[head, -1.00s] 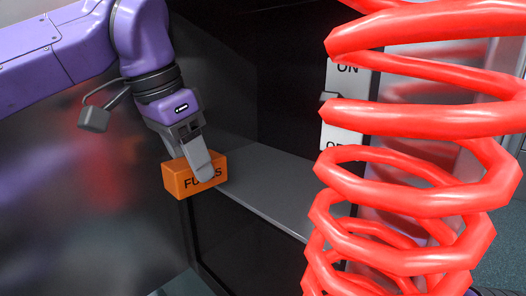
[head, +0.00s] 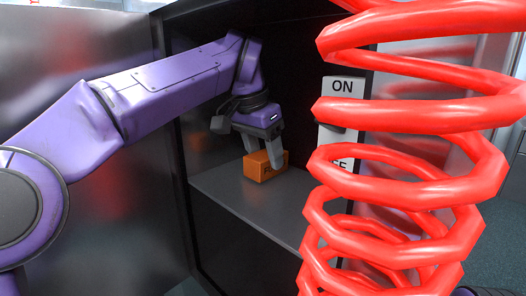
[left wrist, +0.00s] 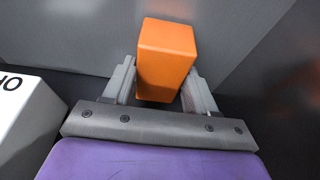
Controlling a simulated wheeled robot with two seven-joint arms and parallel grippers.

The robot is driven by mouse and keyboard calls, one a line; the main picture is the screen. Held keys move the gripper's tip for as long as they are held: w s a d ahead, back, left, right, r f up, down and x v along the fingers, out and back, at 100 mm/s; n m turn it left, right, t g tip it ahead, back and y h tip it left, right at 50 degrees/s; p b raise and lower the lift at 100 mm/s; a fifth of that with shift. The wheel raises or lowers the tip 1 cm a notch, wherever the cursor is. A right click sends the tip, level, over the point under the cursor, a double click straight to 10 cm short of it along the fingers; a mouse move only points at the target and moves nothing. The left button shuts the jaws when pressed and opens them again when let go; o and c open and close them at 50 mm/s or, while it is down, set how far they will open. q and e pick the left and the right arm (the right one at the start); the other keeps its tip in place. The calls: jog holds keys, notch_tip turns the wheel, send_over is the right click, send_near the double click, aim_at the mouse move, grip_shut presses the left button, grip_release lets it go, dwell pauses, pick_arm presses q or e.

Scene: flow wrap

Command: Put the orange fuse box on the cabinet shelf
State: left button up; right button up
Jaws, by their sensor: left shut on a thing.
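The orange fuse box (head: 264,169) is inside the open cabinet, at the grey cabinet shelf (head: 240,203). My left gripper (head: 262,150) reaches in from the left and is shut on the box, one finger on each side. In the left wrist view the fuse box (left wrist: 166,52) stands between the two fingers of my left gripper (left wrist: 160,88). In the head view I cannot tell whether the underside of the box touches the shelf. My right gripper is not in view.
A large red coil (head: 400,115) fills the right foreground and hides part of the cabinet's right side. A white ON switch plate (head: 342,87) is behind it; a white lettered block (left wrist: 25,118) shows in the left wrist view. The shelf's front part is bare.

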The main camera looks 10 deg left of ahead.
pick_arm(q)
jog(key=shift+a+f, duration=0.1)
jog(key=o, duration=0.9)
jog(key=shift+o, duration=1.1)
jog(key=shift+s+r+p, duration=0.1)
jog(key=shift+r+p, duration=0.35)
jog(key=s+a+b, duration=0.1)
jog(key=s+a, duration=0.1)
jog(key=s, duration=0.1)
jog(key=s+a+b, duration=0.1)
jog(key=s+a, duration=0.1)
jog(key=s, duration=0.1)
jog(key=s+a, duration=0.2)
jog(key=s, duration=0.1)
jog(key=shift+s+a+r+b, duration=0.15)
jog(key=shift+b, duration=0.25)
jog(key=shift+s+a, duration=0.3)
jog(key=shift+s, duration=0.1)
